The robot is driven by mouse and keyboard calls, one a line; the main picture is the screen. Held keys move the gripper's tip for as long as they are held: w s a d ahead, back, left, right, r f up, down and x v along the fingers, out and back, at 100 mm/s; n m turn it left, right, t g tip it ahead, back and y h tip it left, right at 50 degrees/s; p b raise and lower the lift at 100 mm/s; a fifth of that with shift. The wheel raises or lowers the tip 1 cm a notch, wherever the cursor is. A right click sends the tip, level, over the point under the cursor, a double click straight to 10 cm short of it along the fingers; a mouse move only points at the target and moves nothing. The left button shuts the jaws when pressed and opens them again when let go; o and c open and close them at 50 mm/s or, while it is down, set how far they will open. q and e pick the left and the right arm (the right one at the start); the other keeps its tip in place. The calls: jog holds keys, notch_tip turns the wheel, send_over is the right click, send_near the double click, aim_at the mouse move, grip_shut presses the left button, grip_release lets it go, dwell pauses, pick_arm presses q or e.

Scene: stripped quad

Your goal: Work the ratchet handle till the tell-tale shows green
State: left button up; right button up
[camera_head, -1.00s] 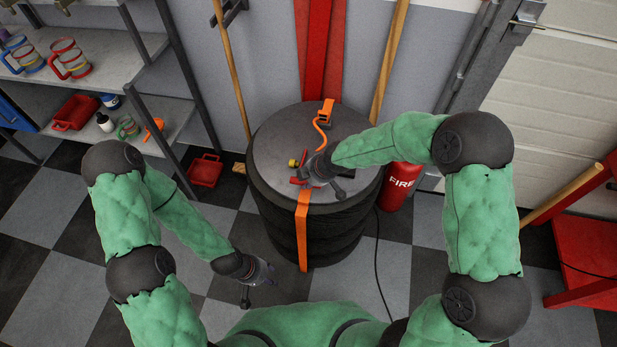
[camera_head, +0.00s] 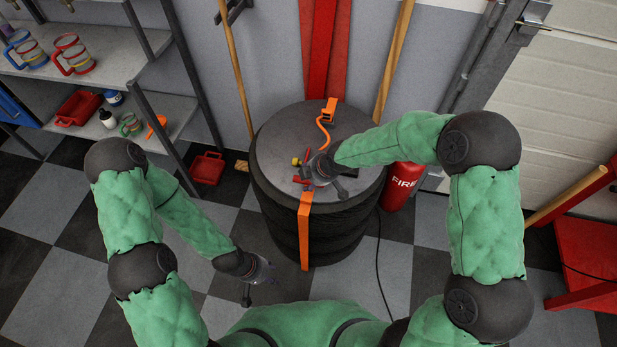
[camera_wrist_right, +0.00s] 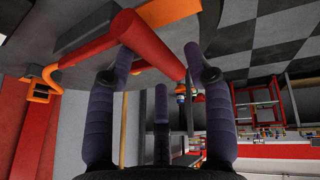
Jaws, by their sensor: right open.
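The ratchet's red handle (camera_wrist_right: 151,46) lies between the spread fingers of my right gripper (camera_wrist_right: 158,76) in the right wrist view. In the head view the red handle (camera_head: 301,180) shows only in part beside my right gripper (camera_head: 322,172), which is open over the drum-like stack's top. A small yellow piece (camera_head: 295,161) sits close to it. An orange strap (camera_head: 304,232) runs down the stack's near side. I cannot make out a tell-tale or any green on it. My left gripper (camera_head: 259,279) hangs low, left of the stack; its fingers are too small to read.
The dark round stack (camera_head: 268,150) stands against the wall. A red fire extinguisher (camera_head: 402,182) is close at its right. Shelving (camera_head: 170,115) with mugs and bins is at the left. A red stand (camera_head: 590,255) is at the far right. A cable (camera_head: 381,265) lies on the checkered floor.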

pick_arm(q)
jog(key=shift+s+r, duration=0.1)
pick_arm(e)
jog(key=v, duration=1.1)
jog(key=shift+s+r, duration=0.2)
jog(key=shift+r, duration=0.05)
